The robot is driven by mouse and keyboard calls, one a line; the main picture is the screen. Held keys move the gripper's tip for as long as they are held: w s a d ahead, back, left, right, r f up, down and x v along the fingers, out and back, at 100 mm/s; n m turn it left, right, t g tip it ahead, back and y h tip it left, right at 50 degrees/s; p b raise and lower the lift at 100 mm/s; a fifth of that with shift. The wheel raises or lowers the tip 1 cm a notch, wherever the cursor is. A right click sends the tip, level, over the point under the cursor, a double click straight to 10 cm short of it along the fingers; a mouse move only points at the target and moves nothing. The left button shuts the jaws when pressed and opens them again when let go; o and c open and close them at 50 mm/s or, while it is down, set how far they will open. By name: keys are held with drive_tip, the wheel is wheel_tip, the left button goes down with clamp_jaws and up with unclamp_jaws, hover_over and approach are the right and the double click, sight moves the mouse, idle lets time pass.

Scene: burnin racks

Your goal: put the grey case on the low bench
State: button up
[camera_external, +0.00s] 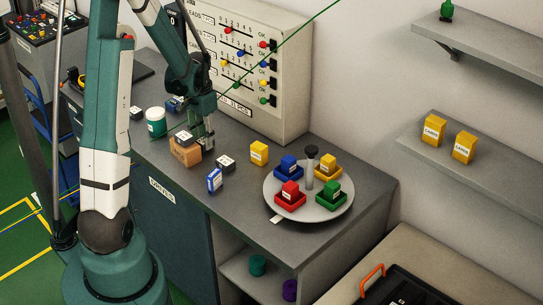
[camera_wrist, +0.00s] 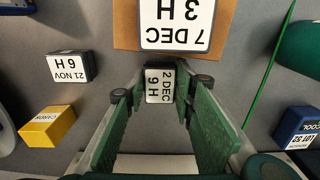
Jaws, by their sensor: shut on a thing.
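My gripper (camera_external: 208,142) is low over the workbench, just behind the brown box. In the wrist view its two green fingers (camera_wrist: 160,92) have their tips on either side of a small dark grey case (camera_wrist: 160,85) with a white label reading 2 DEC 9 H, and they are shut on it. The fingers largely hide this case in the external view. A lower beige bench (camera_external: 378,243) is at the bottom right of the external view, probably the low bench.
Similar case 7 DEC 3 H (camera_wrist: 178,22) tops the brown box (camera_external: 187,155). Case 21 NOV 6 H (camera_wrist: 71,66), a yellow box (camera_wrist: 48,127) and a blue box (camera_wrist: 297,127) lie around. A round tray (camera_external: 328,211) holds coloured bins. A black tray (camera_external: 385,299) sits on the beige bench.

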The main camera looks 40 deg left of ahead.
drive_tip(key=shift+f, duration=0.3)
drive_tip(key=shift+f, duration=0.2)
drive_tip(key=o, duration=0.9)
drive_tip(key=shift+r, duration=0.2)
drive_tip(key=shift+r+p, duration=0.3)
drive_tip(key=shift+r, duration=5.75)
drive_tip(key=shift+d, duration=0.1)
